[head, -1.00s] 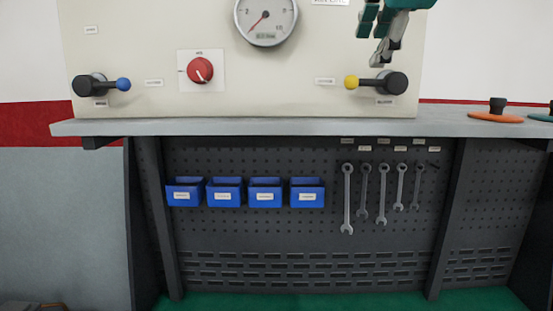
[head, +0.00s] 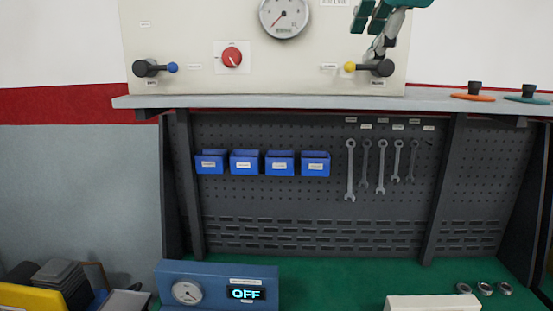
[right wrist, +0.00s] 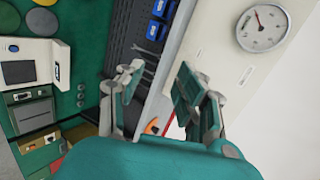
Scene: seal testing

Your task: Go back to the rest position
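My right gripper (head: 376,50) hangs in from the top right of the head view. Its fingertips appear just above the yellow-tipped lever (head: 370,68) on the cream panel (head: 200,85); I cannot tell if they touch it. In the right wrist view the right gripper (right wrist: 160,82) has its fingers spread apart with nothing between them. My left gripper is in neither view.
The panel also carries a blue-tipped lever (head: 155,68), a red knob (head: 232,57) and a gauge (head: 285,14). The grey shelf (head: 250,101) runs below it. Blue bins (head: 280,163) and wrenches (head: 350,170) hang beneath. A blue box reading OFF (head: 215,287) stands on the green bench.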

